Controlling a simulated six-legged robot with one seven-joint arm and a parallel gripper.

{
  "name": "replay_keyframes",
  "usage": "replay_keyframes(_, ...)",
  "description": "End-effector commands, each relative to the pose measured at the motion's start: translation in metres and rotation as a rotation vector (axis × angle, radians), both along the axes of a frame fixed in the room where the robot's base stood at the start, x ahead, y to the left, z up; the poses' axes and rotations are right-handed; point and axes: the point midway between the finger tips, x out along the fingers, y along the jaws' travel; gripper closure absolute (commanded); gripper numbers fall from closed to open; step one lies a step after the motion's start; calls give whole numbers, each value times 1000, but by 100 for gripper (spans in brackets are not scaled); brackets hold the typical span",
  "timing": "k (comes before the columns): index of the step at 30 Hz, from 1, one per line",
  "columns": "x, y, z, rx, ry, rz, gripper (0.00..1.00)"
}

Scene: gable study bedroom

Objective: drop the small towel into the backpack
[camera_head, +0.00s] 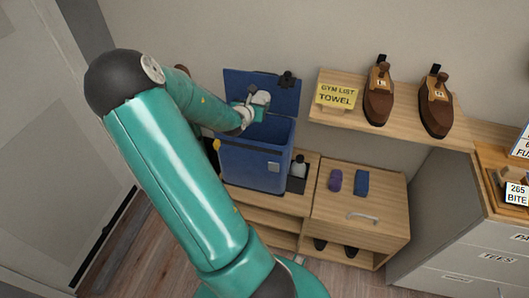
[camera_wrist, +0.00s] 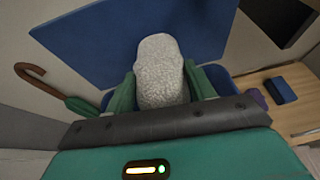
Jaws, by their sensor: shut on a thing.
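The small towel (camera_wrist: 160,72) is pale grey and speckled. In the wrist view it stands up between the two green fingers of my gripper (camera_wrist: 160,88), which is shut on it. In the head view my gripper (camera_head: 251,109) is over the open top of the blue backpack (camera_head: 252,166), close to its raised lid (camera_head: 262,84). The towel shows there only as a small pale patch. The backpack stands upright on a wooden bench. In the wrist view the blue lid (camera_wrist: 95,45) rises behind the towel. The backpack's inside is mostly hidden.
A dark holder with a bottle (camera_head: 298,170) stands right of the backpack. A purple roll (camera_head: 335,180) and a blue item (camera_head: 362,183) lie on the wooden cabinet. A shelf (camera_head: 345,118) above holds a "GYM LIST TOWEL" card (camera_head: 337,95) and brown shoes (camera_head: 379,100). An umbrella (camera_wrist: 75,104) is at left.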

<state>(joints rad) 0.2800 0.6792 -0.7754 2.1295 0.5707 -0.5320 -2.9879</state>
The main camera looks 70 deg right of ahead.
Motion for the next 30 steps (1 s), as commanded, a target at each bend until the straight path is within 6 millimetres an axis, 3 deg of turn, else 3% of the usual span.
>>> replay_keyframes(9, -1, 0, -35, -1, 0, -2, 70)
replay_keyframes(20, 0, 0, -40, -1, -1, 0, 70)
replay_keyframes(21, 0, 0, -40, -1, -1, 0, 42)
replay_keyframes(24, 0, 0, -40, -1, -1, 0, 22)
replay_keyframes(30, 0, 0, -40, 0, -1, 0, 20)
